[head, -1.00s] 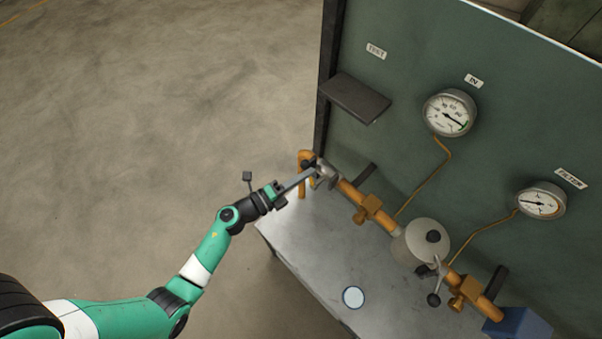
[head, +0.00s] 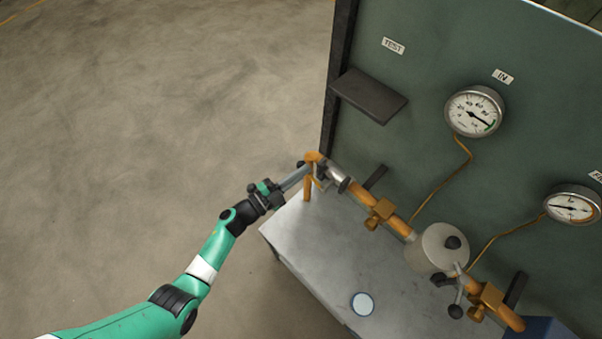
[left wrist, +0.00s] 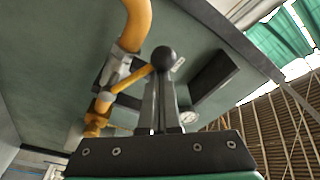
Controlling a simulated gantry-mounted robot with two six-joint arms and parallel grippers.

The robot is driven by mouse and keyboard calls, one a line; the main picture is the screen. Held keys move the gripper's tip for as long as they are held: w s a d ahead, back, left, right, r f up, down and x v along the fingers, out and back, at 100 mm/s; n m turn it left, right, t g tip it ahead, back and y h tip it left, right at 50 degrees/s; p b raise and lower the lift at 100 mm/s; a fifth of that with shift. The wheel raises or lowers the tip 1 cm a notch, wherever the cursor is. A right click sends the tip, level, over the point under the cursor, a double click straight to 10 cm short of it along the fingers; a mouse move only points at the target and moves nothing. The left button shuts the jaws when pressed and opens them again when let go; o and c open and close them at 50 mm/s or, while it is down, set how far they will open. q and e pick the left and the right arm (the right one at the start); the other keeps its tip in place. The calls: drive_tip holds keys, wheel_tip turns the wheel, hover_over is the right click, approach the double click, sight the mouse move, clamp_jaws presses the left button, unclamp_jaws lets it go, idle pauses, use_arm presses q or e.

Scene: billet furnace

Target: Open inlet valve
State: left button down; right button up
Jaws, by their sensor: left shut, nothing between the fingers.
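The inlet valve (head: 336,177) is a silver body at the left end of the orange pipe, beside the pipe's downward bend. In the left wrist view its silver body (left wrist: 112,70) carries a yellow lever (left wrist: 132,79) ending in a black ball knob (left wrist: 163,58). My left gripper (head: 304,170) reaches the pipe's left end from the left. In the left wrist view its two fingers (left wrist: 158,95) are together, with nothing between them. Their tips are right by the knob; I cannot tell whether they touch it. My right gripper is not in view.
A green panel carries an IN gauge (head: 474,111), a second gauge (head: 572,206) and a dark shelf (head: 369,95). A grey filter housing (head: 436,247) and another valve handle (head: 457,291) sit further along the pipe. The metal bench (head: 315,245) holds a round disc (head: 362,304). Floor at left is clear.

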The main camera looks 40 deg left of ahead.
use_arm(q)
drive_tip(key=shift+w+a+f+n+t+y+b, duration=0.1)
drive_tip(key=shift+a+f+n+y+b, duration=0.15)
drive_tip(key=shift+f+n, duration=0.4)
drive_tip(key=shift+s+a+f+n+t+b, duration=0.1)
drive_tip(key=shift+f+n+b, duration=0.25)
drive_tip(key=shift+n, duration=0.6)
drive_tip(key=shift+w+a+f+n+t+y+b, duration=0.15)
drive_tip(key=shift+f+n+b, duration=0.25)
drive_tip(key=shift+n, duration=0.4)
wheel_tip(320, 180, up, 4)
drive_tip(key=d+r+p, duration=0.1)
drive_tip(key=d+p, duration=0.1)
drive_tip(key=p, duration=0.2)
drive_tip(key=f+v, duration=0.1)
drive_tip(key=v, duration=0.9)
drive_tip(key=shift+f, duration=0.4)
drive_tip(key=shift+w+d, duration=0.1)
drive_tip(key=shift+d, duration=0.05)
